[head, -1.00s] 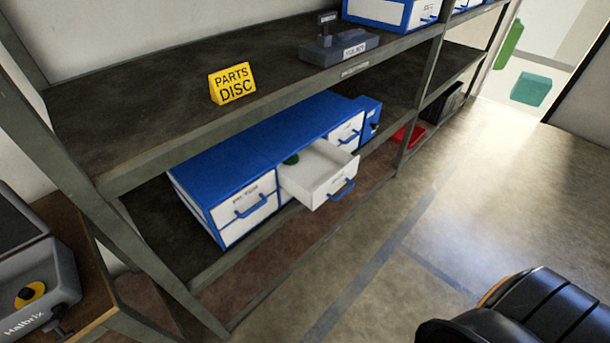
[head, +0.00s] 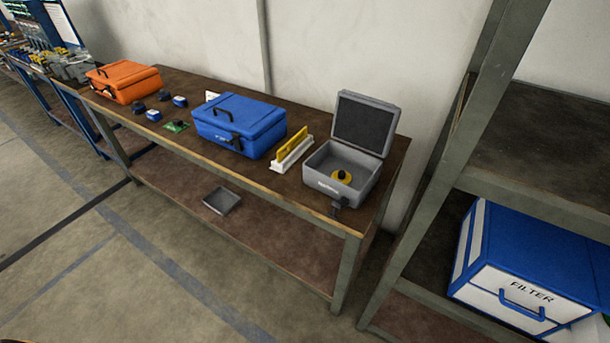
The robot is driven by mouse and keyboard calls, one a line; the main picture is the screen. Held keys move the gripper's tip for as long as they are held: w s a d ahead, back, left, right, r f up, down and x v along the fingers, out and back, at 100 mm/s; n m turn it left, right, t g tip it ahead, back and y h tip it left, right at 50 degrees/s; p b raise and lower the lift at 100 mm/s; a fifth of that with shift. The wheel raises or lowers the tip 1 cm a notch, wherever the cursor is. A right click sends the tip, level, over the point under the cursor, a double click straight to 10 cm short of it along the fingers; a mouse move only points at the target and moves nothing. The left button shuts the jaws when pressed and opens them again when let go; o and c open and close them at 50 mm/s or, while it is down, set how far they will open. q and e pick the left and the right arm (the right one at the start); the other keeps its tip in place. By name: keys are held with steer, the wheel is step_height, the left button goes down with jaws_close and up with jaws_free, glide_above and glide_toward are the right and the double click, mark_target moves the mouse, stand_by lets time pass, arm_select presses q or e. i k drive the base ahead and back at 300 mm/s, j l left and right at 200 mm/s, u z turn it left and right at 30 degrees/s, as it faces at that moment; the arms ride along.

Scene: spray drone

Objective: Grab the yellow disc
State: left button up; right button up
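A white holder with yellow plates (head: 291,153), a blue case (head: 240,124), an orange case (head: 123,81) and small parts stand along the bench. A shelf with a blue FILTER drawer box (head: 525,265) is at the right. The floor (head: 100,270) in front is clear.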

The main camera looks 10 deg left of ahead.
mark_target(342, 177)
steer(key=i+j, duration=0.25)
steer(key=i+j+z, duration=0.1)
steer(key=j, duration=0.4)
steer(key=i+j+z, duration=0.1)
steer(key=i+j, duration=0.25)
